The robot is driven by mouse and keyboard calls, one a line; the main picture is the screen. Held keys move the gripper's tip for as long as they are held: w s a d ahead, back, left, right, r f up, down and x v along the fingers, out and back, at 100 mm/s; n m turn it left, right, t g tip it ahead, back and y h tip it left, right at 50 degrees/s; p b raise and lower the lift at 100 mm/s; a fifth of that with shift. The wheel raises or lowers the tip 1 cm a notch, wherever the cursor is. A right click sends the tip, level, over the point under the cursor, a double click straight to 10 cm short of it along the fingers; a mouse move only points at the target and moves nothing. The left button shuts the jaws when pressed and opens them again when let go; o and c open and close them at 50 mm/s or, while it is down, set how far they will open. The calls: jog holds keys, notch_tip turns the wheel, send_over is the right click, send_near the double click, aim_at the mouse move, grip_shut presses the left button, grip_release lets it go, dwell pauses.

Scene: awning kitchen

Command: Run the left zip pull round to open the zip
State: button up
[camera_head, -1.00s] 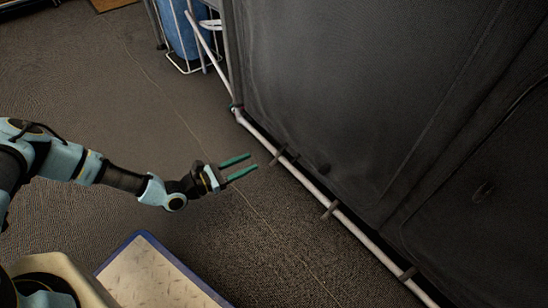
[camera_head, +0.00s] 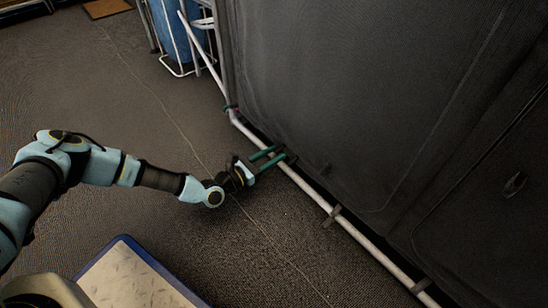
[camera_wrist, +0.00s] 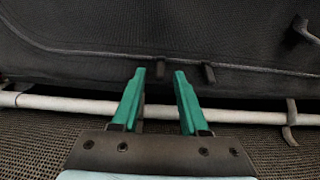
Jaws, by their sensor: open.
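The dark fabric wall (camera_wrist: 100,28) fills the upper part of the wrist view, with a grey zip line (camera_wrist: 100,54) curving down from the left and running across it. Two small dark zip pulls hang side by side from it. The left zip pull (camera_wrist: 160,68) shows in the gap between my fingertips. The right zip pull (camera_wrist: 208,72) is just outside my right finger. My gripper (camera_wrist: 160,76) is open with green fingers pointing at the wall. In the head view my gripper (camera_head: 274,156) is at the wall's foot, above the white pole; the pulls are hard to make out there.
A white pole (camera_head: 316,197) runs along the wall's foot, with dark ties (camera_head: 332,215) around it. A blue-rimmed board (camera_head: 125,280) lies at the bottom left. A white rack with a blue bin (camera_head: 178,32) stands at the back. The carpet between is clear.

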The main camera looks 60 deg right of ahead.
jog(key=shift+s+d, duration=0.1)
jog(key=shift+d, duration=0.2)
grip_shut()
dwell(1.3)
